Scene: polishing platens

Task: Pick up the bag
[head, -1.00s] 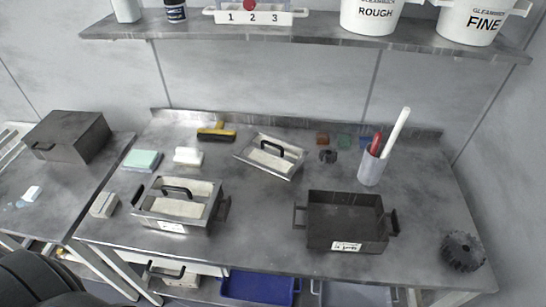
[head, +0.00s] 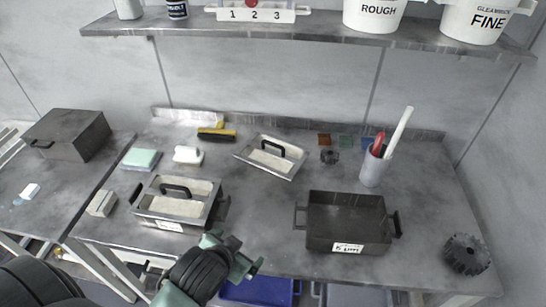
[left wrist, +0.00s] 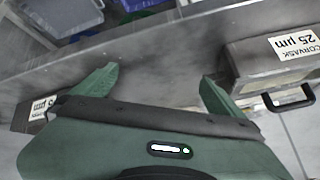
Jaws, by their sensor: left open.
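I cannot make out anything that is clearly a bag in either view. A small white item (head: 188,154) lies at the back left of the bench; it is too small to tell what it is. My left gripper (head: 234,254) is open and empty at the bench's front edge, between the two labelled trays. In the left wrist view its green fingers (left wrist: 158,84) are spread, with only bare grey bench between them. My right gripper is not in view.
A dark open tray (head: 346,248) stands right of my gripper. A metal tray with a handled lid (head: 205,187) stands left. Another handled lid (head: 290,170), a cup (head: 373,168) and a toothed black disc (head: 466,254) are on the bench (head: 270,215). The middle is clear.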

